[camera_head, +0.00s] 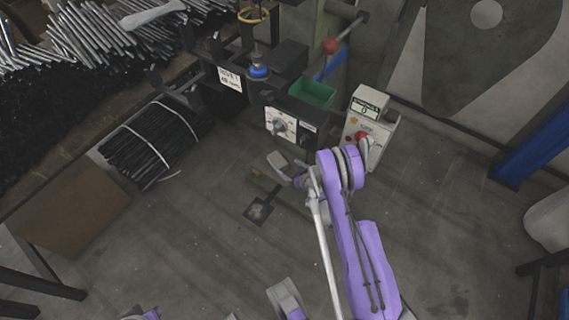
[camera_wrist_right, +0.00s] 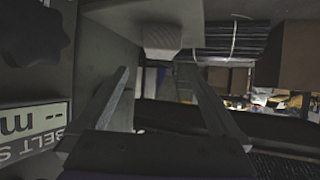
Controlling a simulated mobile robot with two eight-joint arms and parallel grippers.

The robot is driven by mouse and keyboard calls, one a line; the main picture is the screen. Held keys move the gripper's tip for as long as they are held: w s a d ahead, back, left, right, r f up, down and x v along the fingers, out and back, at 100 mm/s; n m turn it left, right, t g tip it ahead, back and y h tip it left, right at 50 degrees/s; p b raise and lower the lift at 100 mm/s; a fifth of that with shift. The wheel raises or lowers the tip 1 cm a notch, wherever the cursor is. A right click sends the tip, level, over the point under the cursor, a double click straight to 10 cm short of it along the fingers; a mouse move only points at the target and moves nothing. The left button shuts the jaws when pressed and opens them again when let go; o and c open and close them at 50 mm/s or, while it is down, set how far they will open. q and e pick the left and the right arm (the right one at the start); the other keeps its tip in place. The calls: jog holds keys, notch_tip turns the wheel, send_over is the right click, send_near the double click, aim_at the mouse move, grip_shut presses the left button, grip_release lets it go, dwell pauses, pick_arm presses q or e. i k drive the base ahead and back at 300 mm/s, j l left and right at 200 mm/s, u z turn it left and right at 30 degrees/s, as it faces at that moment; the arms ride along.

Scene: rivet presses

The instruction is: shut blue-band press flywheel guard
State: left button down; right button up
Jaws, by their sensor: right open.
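The dark press (camera_head: 285,58) stands at the top centre of the head view, with a blue ring (camera_head: 258,71) on its spindle. A blue strip (camera_head: 330,65) shows beside it. I cannot surely pick out the flywheel guard. A pale tapered block (camera_wrist_right: 162,40), perhaps a handle, hangs from a grey panel just above and beyond the fingertips. My left gripper is not clearly seen.
A control box with a dial (camera_head: 281,125), a green bin (camera_head: 312,93) and a counter box with a red knob (camera_head: 370,130) stand near my right arm. A bundle of dark rods (camera_head: 150,145) lies left. A dark knob (camera_wrist_right: 30,30) and a belt label (camera_wrist_right: 35,125) are close in the right wrist view.

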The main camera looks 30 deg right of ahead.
aim_at(462, 60)
jog(key=k+z, duration=0.1)
jog(key=z, duration=0.25)
jog(key=i+z, duration=0.1)
jog(key=z, duration=1)
